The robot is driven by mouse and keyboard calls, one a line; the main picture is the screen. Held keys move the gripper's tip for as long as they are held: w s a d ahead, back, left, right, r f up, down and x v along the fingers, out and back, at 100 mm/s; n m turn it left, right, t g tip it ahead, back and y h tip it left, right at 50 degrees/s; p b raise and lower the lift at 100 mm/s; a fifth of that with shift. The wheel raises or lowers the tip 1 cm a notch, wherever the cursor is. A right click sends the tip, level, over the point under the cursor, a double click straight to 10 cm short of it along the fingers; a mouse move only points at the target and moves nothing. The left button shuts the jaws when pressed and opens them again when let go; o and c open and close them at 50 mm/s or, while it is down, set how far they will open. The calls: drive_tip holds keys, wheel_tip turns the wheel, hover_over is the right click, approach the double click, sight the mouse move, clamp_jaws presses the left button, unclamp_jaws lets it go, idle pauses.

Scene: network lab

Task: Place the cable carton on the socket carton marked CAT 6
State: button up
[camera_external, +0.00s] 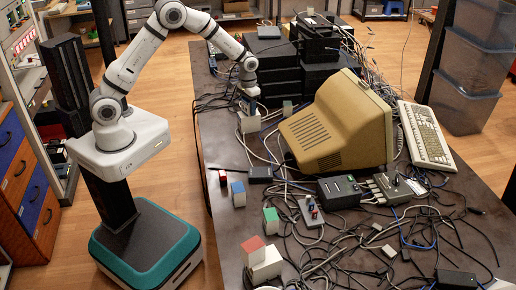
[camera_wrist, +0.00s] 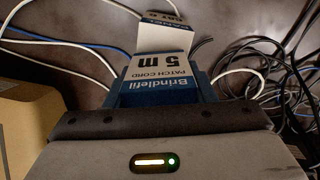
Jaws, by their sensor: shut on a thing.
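My gripper (camera_external: 249,97) is over the far left part of the table, pointing down. In the wrist view, my gripper (camera_wrist: 160,82) is shut on the cable carton (camera_wrist: 158,88), a blue and white box printed "Brindlefil PATCH CORD 5 m". Just beyond it is a white carton (camera_wrist: 165,38) with a blue band and lettering that seems to read CAT 6, partly hidden by the cable carton. In the external view a white carton (camera_external: 250,124) stands right below my gripper. I cannot tell whether the two cartons touch.
A beige monitor (camera_external: 335,130) stands right of my gripper, with a keyboard (camera_external: 426,135) beyond. Loose cables cover much of the table. Small cartons stand along the near left edge: blue-topped (camera_external: 238,194), green-topped (camera_external: 271,221) and red-topped (camera_external: 252,249). Black equipment (camera_external: 272,65) is stacked behind.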

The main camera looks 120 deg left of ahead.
drive_tip(key=shift+f, duration=0.1)
drive_tip(key=o, duration=0.6)
drive_tip(key=shift+f, duration=0.1)
drive_tip(key=o, duration=0.5)
drive_tip(key=shift+c, duration=0.2)
wheel_tip(320, 180, up, 12)
drive_tip(key=shift+r+b, duration=0.15)
drive_tip(key=shift+b, duration=0.55)
drive_tip(key=shift+d+r, duration=0.1)
